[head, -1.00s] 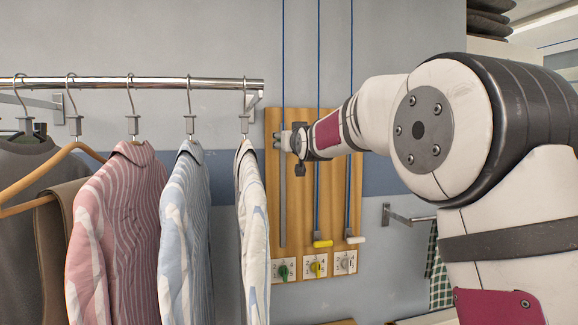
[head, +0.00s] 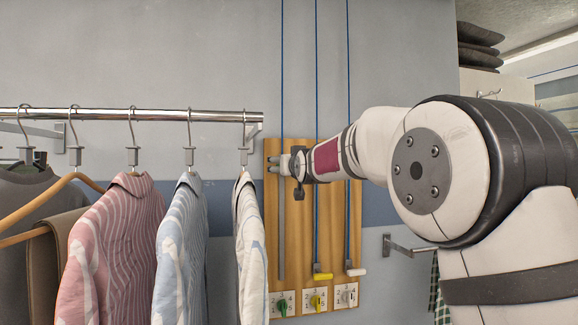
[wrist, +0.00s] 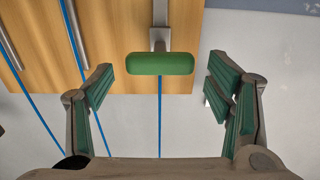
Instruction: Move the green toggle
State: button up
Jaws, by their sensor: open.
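The green toggle (wrist: 160,64) is a rounded horizontal bar on a short grey stem, in the upper middle of the wrist view. A blue cord runs from it down the picture. My gripper (wrist: 160,88) is open, with one finger on each side of the toggle and clear gaps between. The toggle lies beyond the fingertips, and I see no contact. In the head view my gripper (head: 275,164) is at the upper left of the wooden panel (head: 300,225), and the green toggle is hidden there.
A yellow toggle (head: 322,276) and a white toggle (head: 357,271) hang low on the panel. Below are dials with a green knob (head: 282,305), a yellow knob (head: 315,301) and a white one. Shirts on a rail (head: 150,116) hang close at the left.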

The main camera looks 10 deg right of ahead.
jog(key=s, duration=1.2)
jog(key=s+f+g, duration=0.4)
jog(key=s+f, duration=0.5)
jog(key=s, duration=0.4)
jog(key=s+f+g, duration=0.4)
jog(key=s+f, duration=0.6)
jog(key=s, duration=0.4)
jog(key=s+f+g, duration=0.4)
jog(key=s+f, duration=0.5)
jog(key=s, duration=0.5)
jog(key=shift+s+f+g, duration=0.15)
jog(key=shift+s+g, duration=0.1)
jog(key=shift+g, duration=0.15)
jog(key=shift+c, duration=0.5)
